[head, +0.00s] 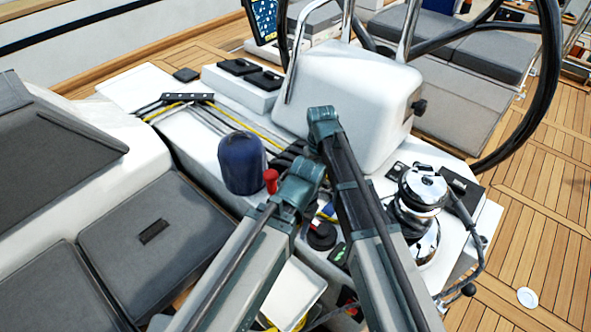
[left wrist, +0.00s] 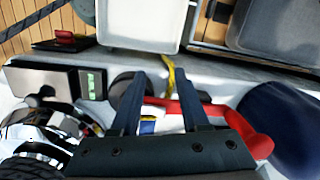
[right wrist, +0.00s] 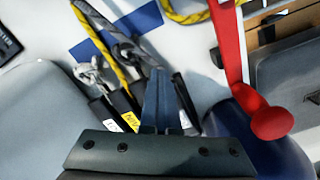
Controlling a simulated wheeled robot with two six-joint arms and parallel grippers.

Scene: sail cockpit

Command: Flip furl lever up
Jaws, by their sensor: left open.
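Black clutch levers with labels show in the right wrist view: a yellow-labelled one (right wrist: 126,104), a white-labelled one (right wrist: 101,112) and another lever (right wrist: 186,98). I cannot read which is the furl lever. My right gripper (right wrist: 158,75) has its fingers together among these levers; whether a lever is between them is hidden. My left gripper (left wrist: 160,82) is open, with coloured labels (left wrist: 149,125) visible between its fingers, farther down. A red handle (right wrist: 228,45) with a round knob lies right of my right gripper. Its knob also shows in the head view (head: 270,178). Both fingertips are hidden there.
A dark blue covered winch (head: 241,163) stands left of the grippers. A chrome winch (head: 423,190) stands at the right. The white pedestal (head: 350,85) and black wheel (head: 551,60) rise behind. Ropes (right wrist: 95,40) run by the levers.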

